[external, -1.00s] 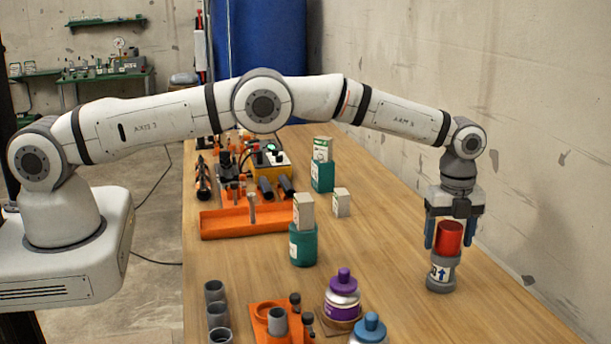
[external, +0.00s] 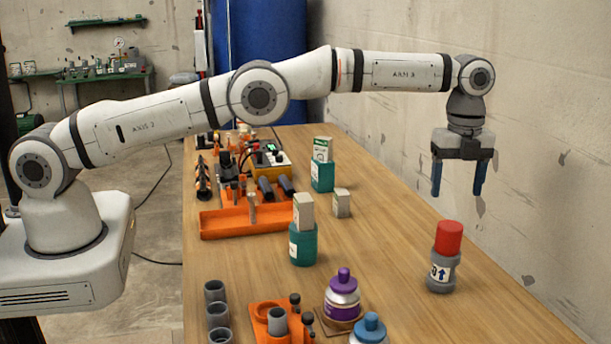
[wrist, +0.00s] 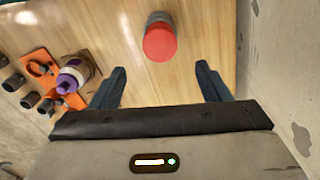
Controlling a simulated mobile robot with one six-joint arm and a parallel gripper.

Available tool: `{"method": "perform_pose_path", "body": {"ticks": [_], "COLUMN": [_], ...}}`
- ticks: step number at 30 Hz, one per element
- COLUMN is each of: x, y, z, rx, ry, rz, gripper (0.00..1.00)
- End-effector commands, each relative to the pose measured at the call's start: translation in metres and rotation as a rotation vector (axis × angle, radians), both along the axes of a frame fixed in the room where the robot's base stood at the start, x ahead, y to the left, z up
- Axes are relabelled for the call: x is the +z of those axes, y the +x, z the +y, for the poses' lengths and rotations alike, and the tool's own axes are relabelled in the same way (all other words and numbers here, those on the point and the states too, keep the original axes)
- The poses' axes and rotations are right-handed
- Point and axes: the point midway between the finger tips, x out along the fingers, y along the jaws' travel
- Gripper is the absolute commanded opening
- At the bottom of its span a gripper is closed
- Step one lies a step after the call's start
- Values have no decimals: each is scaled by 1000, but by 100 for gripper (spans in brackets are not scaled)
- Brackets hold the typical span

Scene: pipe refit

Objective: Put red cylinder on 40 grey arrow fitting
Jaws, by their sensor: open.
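The red cylinder (external: 448,238) sits upright on top of the grey fitting (external: 441,276), which has a white label with a blue arrow and stands on the right of the table. Its number is only partly readable. In the wrist view the red cylinder (wrist: 159,42) shows from above, beyond my fingertips, with the fitting mostly hidden beneath it. My gripper (external: 457,192) is open and empty, above the cylinder and apart from it. Its two dark blue fingers also show in the wrist view (wrist: 161,78).
A purple-capped bottle (external: 342,297) and a blue-capped bottle (external: 370,328) stand left of the fitting. The concrete wall (external: 540,120) is close on the right.

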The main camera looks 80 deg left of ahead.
Motion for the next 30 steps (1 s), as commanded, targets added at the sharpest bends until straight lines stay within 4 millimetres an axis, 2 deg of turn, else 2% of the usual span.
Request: {"method": "perform_pose_path", "body": {"ticks": [5,8,14,18,22,27,30], "x": [23,53,122,162,192,217,223], "y": [-3,-10,-49,-89,-136,-206,-251], "z": [4,12,34,50,64,81,90], "rx": [43,127,375,554,717,932,1057], "ry": [-2,-6,-22,-39,-59,-91,-111], "rz": [-9,-25,-65,-91,-116,-146,-161], "gripper": [70,70,70,70,70,70,70]}}
